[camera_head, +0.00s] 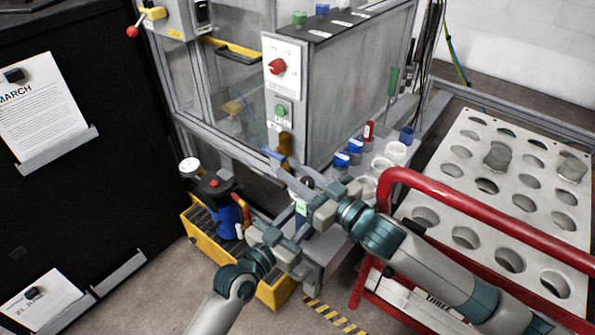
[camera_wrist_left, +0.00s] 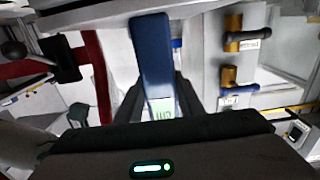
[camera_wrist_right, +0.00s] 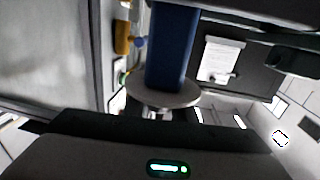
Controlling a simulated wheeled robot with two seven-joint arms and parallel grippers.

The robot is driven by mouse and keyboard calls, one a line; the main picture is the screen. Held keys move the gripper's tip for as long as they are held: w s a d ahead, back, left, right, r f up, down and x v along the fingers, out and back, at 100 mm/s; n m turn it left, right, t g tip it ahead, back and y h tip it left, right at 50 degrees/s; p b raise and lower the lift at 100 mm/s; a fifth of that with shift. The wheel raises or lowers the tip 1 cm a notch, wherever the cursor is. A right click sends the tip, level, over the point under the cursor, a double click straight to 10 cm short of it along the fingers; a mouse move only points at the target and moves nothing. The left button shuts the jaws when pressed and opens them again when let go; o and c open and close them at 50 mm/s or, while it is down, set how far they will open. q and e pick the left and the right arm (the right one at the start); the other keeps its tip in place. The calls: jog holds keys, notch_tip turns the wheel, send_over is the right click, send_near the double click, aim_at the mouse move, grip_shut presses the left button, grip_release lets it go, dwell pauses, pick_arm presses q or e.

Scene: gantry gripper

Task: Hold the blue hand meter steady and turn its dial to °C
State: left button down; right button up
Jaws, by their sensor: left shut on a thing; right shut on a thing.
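The blue hand meter (camera_wrist_left: 152,48) stands out between the fingers of my left gripper (camera_wrist_left: 160,95), which is shut on it. Its lit greenish screen (camera_wrist_left: 163,108) shows in the left wrist view, too small to read. In the head view the meter (camera_head: 301,209) is small and partly covered by both grippers. In the right wrist view the meter's blue body (camera_wrist_right: 171,45) lies behind a pale round dial (camera_wrist_right: 163,93). My right gripper (camera_wrist_right: 160,113) is shut on the dial. The dial's marks and pointer setting cannot be made out.
A yellow crate (camera_head: 193,234) with a blue jug (camera_head: 222,216) stands left of my grippers. A machine panel with a red knob (camera_head: 278,67) rises behind. A red rail (camera_head: 480,215) and a perforated grey board (camera_head: 470,150) are on the right.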

jog(key=shift+s+a+n+g+y, duration=0.1)
jog(key=shift+s+n+g+y, duration=0.05)
jog(key=shift+n+g+y, duration=0.6)
jog(key=o, duration=1.1)
jog(key=shift+m+t+h, duration=0.45)
jog(key=shift+m, duration=0.1)
